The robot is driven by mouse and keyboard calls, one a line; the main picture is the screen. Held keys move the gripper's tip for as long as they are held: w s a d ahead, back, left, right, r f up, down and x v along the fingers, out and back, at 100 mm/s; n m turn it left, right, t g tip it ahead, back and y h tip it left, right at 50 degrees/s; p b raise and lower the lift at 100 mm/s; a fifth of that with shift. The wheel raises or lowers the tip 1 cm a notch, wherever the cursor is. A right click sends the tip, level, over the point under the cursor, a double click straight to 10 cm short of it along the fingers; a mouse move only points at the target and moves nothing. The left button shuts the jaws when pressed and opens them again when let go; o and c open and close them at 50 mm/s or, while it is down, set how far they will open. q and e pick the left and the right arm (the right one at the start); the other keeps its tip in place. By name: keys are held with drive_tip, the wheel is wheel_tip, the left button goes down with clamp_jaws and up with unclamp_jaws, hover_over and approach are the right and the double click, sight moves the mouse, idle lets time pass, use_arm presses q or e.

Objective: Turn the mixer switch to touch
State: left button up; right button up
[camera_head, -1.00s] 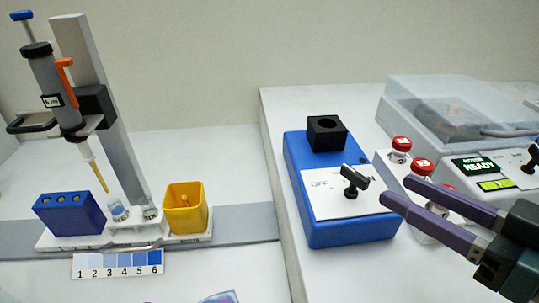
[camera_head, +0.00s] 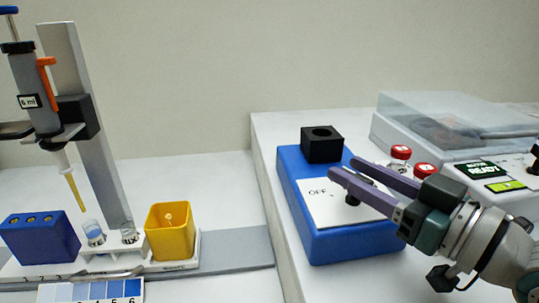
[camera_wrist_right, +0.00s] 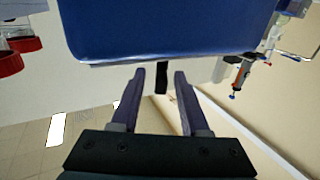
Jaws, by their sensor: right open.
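The mixer is a blue box (camera_head: 345,244) with a white top plate (camera_head: 318,207) marked OFF and a black square socket (camera_head: 322,146) at its back. Its black switch (camera_head: 352,199) stands on the plate, its upper part mostly hidden by my right gripper's fingers. My right gripper (camera_head: 344,168) is open, coming in from the right with its fingertips over the plate at the switch. The right wrist view shows the blue body (camera_wrist_right: 170,30) beyond the open fingers (camera_wrist_right: 159,73). A dark piece, possibly the switch, shows between them; contact cannot be told. My left gripper is out of view.
Red-capped vials (camera_head: 401,153) stand right of the mixer, before a clear-lidded machine (camera_head: 450,118) with a READY display. A pipette stand (camera_head: 88,120), blue rack (camera_head: 40,238) and yellow cup (camera_head: 170,231) are at left.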

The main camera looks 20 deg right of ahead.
drive_tip(key=shift+w+a, duration=0.1)
drive_tip(key=shift+w, duration=0.25)
drive_tip(key=shift+c, duration=0.4)
clamp_jaws()
